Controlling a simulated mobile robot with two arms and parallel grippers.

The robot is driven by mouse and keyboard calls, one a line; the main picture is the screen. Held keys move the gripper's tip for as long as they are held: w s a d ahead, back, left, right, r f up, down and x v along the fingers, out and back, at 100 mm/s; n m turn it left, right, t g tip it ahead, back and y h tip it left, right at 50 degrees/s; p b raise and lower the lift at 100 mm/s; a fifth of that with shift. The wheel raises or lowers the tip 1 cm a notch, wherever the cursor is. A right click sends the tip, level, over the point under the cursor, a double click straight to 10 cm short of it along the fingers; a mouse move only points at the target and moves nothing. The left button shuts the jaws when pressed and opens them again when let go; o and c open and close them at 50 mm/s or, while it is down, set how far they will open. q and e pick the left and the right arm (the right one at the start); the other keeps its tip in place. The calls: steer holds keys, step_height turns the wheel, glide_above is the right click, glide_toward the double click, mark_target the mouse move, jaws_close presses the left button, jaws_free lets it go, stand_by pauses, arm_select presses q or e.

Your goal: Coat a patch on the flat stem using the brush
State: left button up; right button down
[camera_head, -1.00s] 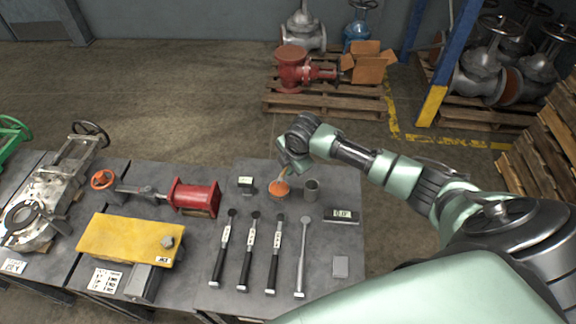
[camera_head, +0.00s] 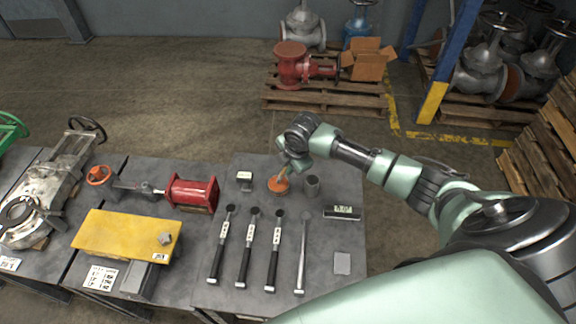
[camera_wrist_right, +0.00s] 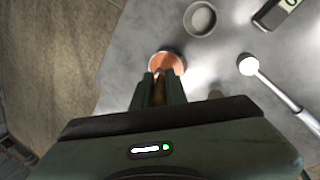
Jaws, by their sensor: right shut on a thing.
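My right gripper (camera_head: 290,168) is over the back of the right-hand table, shut on a slim brown brush (camera_wrist_right: 160,90). In the wrist view the brush stands between the fingers, and its lower end meets or overlaps a round pot with orange contents (camera_head: 278,186). The pot also shows just beyond the fingertips (camera_wrist_right: 168,60). The bristles are hidden or too small to tell. Left on the tables are a silver valve with a dark handwheel (camera_head: 52,188) and a red-cylinder actuator (camera_head: 190,193) with an orange handwheel. I cannot tell which part is the flat stem. My left gripper is not in view.
Several long-handled tools (camera_head: 258,250) lie in front. A yellow plate (camera_head: 125,236) lies on the middle table. Valves on a pallet (camera_head: 325,100) stand behind.

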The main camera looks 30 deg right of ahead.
steer(key=shift+f, duration=0.5)
stand_by(0.3)
steer(key=shift+s+f, duration=0.1)
stand_by(1.7)
step_height(320, 180, up, 7)
steer(key=p, duration=0.7)
steer(key=shift+p, duration=0.4)
stand_by(0.4)
